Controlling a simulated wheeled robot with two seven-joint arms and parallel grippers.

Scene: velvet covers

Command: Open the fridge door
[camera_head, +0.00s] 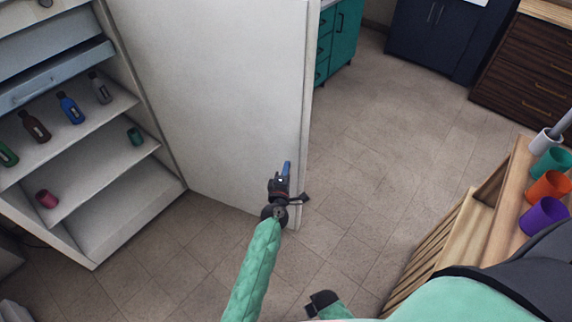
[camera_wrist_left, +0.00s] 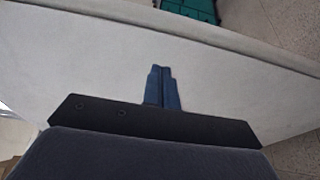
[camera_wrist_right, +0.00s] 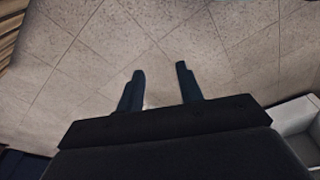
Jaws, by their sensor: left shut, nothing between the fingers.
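The fridge stands at the left of the head view, and its shelves (camera_head: 100,203) show. Its white door (camera_head: 225,95) is swung wide open. My left gripper (camera_head: 286,168) is at the door's inner face, near its lower free edge. In the left wrist view the blue fingers (camera_wrist_left: 162,87) are together with nothing between them, in front of the white door panel (camera_wrist_left: 90,60). I cannot tell whether they touch it. My right gripper (camera_wrist_right: 160,85) is open and empty over the floor. In the head view only a dark part of it shows at the bottom.
Several bottles, such as a blue one (camera_head: 70,107), and small cups stand on the fridge shelves. A wooden unit with orange (camera_head: 549,187) and purple cups is at the right. Teal (camera_head: 343,40) and dark cabinets stand at the back. The tiled floor (camera_head: 390,140) between is clear.

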